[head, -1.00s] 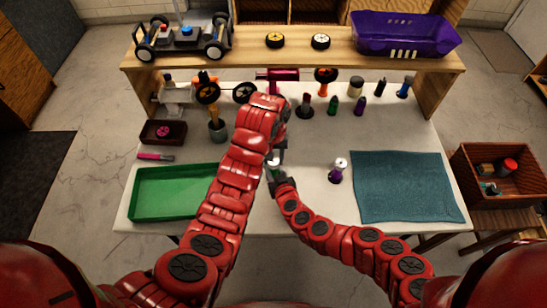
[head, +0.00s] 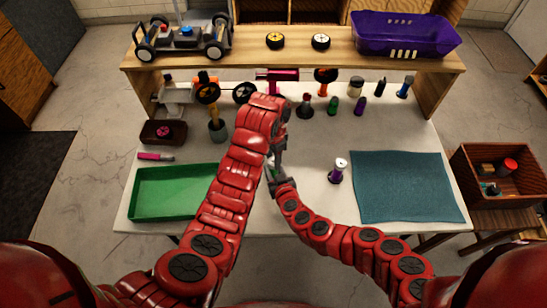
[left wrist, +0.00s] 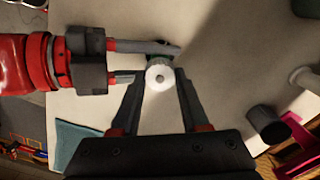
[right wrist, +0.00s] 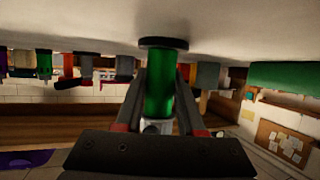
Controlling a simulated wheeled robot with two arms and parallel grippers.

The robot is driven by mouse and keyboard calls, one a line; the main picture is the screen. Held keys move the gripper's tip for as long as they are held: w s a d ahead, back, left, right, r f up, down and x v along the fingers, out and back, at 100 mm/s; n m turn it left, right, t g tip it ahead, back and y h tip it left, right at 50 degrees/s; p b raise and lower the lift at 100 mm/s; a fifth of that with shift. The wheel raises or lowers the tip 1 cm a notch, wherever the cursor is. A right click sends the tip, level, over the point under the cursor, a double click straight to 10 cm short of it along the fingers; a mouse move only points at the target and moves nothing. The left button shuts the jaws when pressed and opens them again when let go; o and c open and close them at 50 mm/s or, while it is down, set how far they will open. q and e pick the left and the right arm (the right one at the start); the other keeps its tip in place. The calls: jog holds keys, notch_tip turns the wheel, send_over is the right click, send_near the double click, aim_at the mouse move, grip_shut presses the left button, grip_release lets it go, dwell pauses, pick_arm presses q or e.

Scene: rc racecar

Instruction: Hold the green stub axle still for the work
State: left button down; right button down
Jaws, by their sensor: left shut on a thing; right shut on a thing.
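The green stub axle (right wrist: 158,92) shows in the right wrist view, upside down there, with its dark flange against the tabletop. My right gripper (right wrist: 159,80) is shut on its green body from the side. A white ring-shaped nut (left wrist: 160,75) sits at the axle's top end in the left wrist view. My left gripper (left wrist: 160,84) is shut on the nut from above. Green shows just behind the nut, where my right gripper's fingers reach in from the left. In the head view my left gripper (head: 278,160) and right gripper (head: 275,182) meet mid-table; my left arm hides most of the axle.
A purple axle with a white top (head: 337,171) stands just right of my grippers. A green tray (head: 150,212) lies left, a teal mat (head: 400,187) right. Several upright parts stand at the back below the wooden shelf (head: 295,55).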

pick_arm(q)
jog(key=m, duration=1.1)
jog(key=shift+m, duration=2)
jog(key=shift+c, duration=1.9)
grip_release()
